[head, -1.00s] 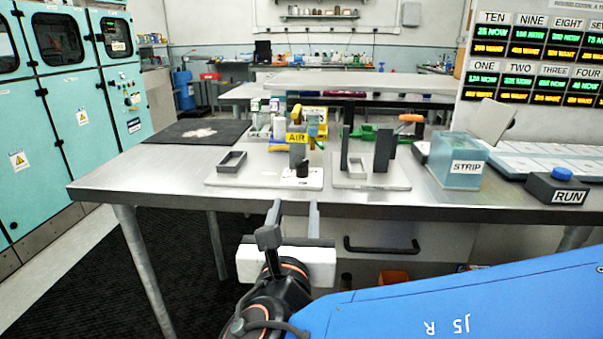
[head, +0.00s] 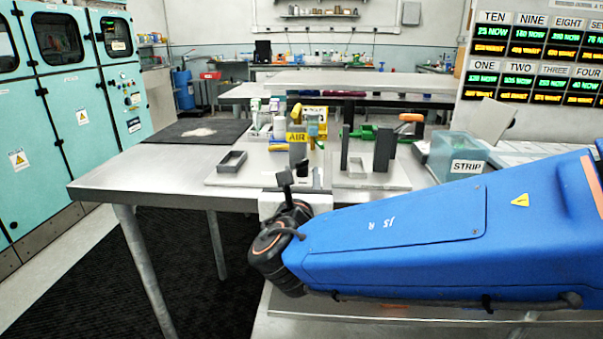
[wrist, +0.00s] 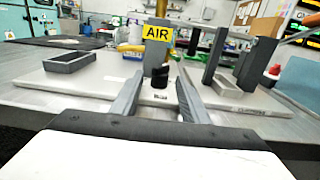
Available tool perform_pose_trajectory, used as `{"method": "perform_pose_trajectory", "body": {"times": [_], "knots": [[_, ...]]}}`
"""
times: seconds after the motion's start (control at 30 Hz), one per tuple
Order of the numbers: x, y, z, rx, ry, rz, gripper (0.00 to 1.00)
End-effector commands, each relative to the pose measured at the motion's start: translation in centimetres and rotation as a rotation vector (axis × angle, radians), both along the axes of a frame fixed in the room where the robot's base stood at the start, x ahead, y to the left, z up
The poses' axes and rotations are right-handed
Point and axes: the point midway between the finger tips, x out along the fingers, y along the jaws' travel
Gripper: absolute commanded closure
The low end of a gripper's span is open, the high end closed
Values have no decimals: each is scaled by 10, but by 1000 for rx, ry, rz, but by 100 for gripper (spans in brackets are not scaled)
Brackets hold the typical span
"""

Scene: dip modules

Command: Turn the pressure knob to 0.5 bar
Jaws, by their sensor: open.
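The pressure knob is a small black upright cylinder (wrist: 160,76) on a white base plate (wrist: 75,90), in front of a grey post with a yellow AIR label (wrist: 158,34). My gripper (wrist: 158,96) is open, with one grey finger on each side of the knob's line in the wrist view. The knob appears between or just beyond the fingertips, and I cannot tell whether they touch it. The knob's setting is not readable.
A grey open tray (head: 232,161) sits on the plate's left. Dark upright posts (head: 384,151) stand on a second plate to the right. A translucent STRIP box (head: 455,155) is further right. A dark mat (head: 200,131) lies on the table's left.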

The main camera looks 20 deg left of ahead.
Motion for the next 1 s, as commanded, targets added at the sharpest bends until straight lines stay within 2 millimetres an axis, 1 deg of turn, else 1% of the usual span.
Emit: {"method": "perform_pose_trajectory", "body": {"times": [0.03,0.2,0.5,0.53,0.57,0.6,0.7,0.87,1.0], "knots": [[6,1,0,1,0,-3,59],[15,4,0,-1,0,0,59],[17,4,0,0,0,0,59],[17,4,0,0,0,0,61],[17,4,0,0,0,0,68],[17,4,0,0,0,0,78],[17,4,0,0,0,0,99],[18,3,0,0,-1,6,99],[19,1,2,3,-4,58,99]]}}
